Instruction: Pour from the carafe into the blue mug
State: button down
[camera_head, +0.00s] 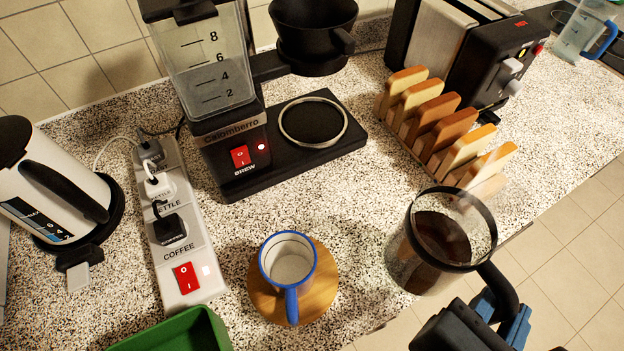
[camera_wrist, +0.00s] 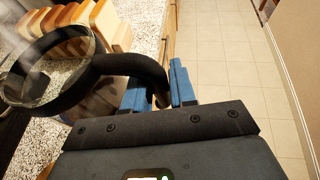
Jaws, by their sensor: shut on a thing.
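The carafe (camera_head: 420,262) is glass with a black rim and a black handle, and dark coffee is in it. It is at the lower right of the head view, to the right of the blue mug. My gripper (camera_head: 505,312) is shut on its handle; the wrist view shows the handle (camera_wrist: 135,66) running between the blue fingers (camera_wrist: 158,88). The carafe appears held near the counter's front edge. The blue mug (camera_head: 290,262) is white with a blue rim and blue handle. It stands upright on a round wooden coaster (camera_head: 320,300), and its inside looks empty.
A coffee maker (camera_head: 285,150) stands behind the mug. A toast rack (camera_head: 440,120) with several slices is behind the carafe, near a toaster (camera_head: 470,50). A power strip (camera_head: 180,230), kettle (camera_head: 50,190) and green object (camera_head: 180,335) are left. Counter between mug and carafe is clear.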

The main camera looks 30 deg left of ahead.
aim_at(445, 212)
dwell(0.4)
jog(key=w+a, duration=0.2)
jog(key=a, duration=0.1)
jog(key=w+a, duration=0.2)
jog(key=a, duration=0.2)
jog(key=w+a, duration=0.2)
jog(key=a, duration=0.1)
jog(key=shift+a, duration=0.15)
dwell(0.4)
